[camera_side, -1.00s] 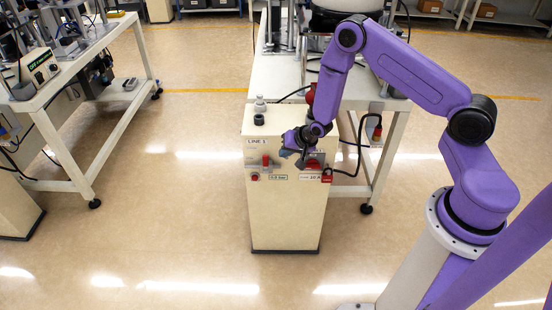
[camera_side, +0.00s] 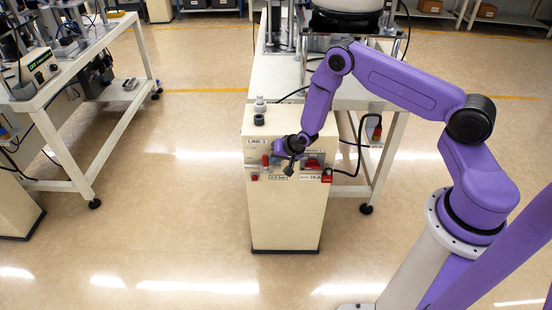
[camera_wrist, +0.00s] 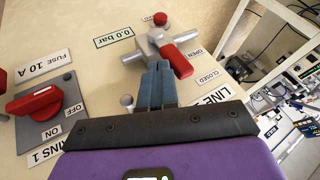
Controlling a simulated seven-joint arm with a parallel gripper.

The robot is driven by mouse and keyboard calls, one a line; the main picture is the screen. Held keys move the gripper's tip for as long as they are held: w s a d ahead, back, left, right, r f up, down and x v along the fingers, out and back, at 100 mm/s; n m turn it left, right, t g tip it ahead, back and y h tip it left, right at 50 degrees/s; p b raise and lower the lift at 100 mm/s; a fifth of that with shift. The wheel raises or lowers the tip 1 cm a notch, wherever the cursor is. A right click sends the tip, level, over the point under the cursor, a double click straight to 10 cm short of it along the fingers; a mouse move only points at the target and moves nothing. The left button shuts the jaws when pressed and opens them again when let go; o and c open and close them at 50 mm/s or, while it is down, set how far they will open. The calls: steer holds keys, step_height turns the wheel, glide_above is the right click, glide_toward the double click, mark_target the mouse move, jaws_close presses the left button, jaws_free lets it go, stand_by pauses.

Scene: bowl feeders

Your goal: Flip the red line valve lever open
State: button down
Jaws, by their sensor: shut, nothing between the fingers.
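The red lever (camera_wrist: 178,60) sits on a grey valve body with a pipe in the wrist view. It lies crosswise to the pipe, its free end toward the CLOSED label (camera_wrist: 208,78). In the side view the lever (camera_side: 266,160) stands upright on the cabinet front. My gripper (camera_wrist: 160,66) is shut and empty, its blue-grey fingertips right beside the lever and valve body. Whether they touch it I cannot tell. In the side view my gripper (camera_side: 289,168) is just right of the lever.
A red rotary switch (camera_wrist: 35,102) on a grey plate is left of my fingers in the wrist view. A red knob (camera_wrist: 160,18) is beyond the valve. The 0.0 bar display (camera_wrist: 113,38) is close by. The cream cabinet (camera_side: 285,220) stands before a workbench; floor around it is clear.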

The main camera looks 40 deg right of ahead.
mark_target(264, 157)
steer(key=shift+w+a+r, duration=0.2)
steer(key=shift+w+a, duration=0.15)
stand_by(0.3)
steer(key=shift+w+a+r, duration=0.2)
steer(key=shift+w+a, duration=0.3)
steer(key=shift+w+a+g+h, duration=0.45)
steer(key=shift+g+h, duration=0.05)
steer(key=shift+g, duration=0.1)
steer(key=shift+w+a+f, duration=0.55)
steer(key=shift+w+a, duration=0.25)
steer(key=shift+w+a+f, duration=0.5)
steer(key=shift+w+a, duration=0.25)
steer(key=shift+w+a+f, duration=0.55)
steer(key=shift+w+a, duration=0.25)
steer(key=w+a+r, duration=0.2)
steer(key=a+r, duration=0.3)
steer(key=a, duration=0.2)
steer(key=shift+w+a+r, duration=0.3)
steer(key=shift+a, duration=0.1)
